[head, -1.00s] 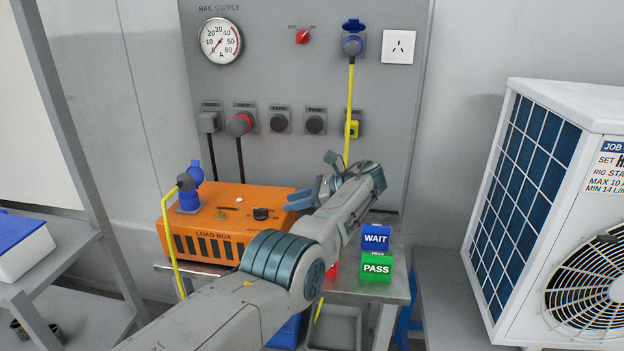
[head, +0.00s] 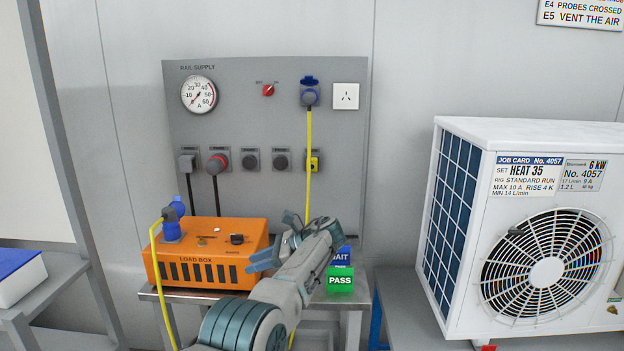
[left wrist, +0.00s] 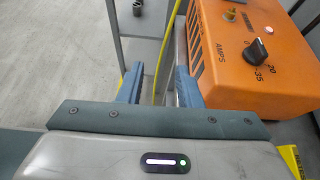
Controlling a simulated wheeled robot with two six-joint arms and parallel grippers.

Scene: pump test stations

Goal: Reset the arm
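My left arm (head: 285,295) reaches in from the bottom of the head view. My left gripper (head: 264,258) is at the front right corner of the orange load box (head: 205,250), its blue fingers pointing left. In the left wrist view the two fingers of the left gripper (left wrist: 158,88) are spread apart with nothing held between them. The load box (left wrist: 245,60) is just right of the fingers there; I cannot tell whether they touch it. My right gripper is in neither view.
A yellow cable (head: 308,150) hangs from the blue socket on the grey panel (head: 265,120). Another yellow cable (head: 155,265) runs from the box's blue plug. Green PASS block (head: 340,281) and blue WAIT block (head: 342,257) stand beside my arm. A white outdoor unit (head: 460,250) stands right.

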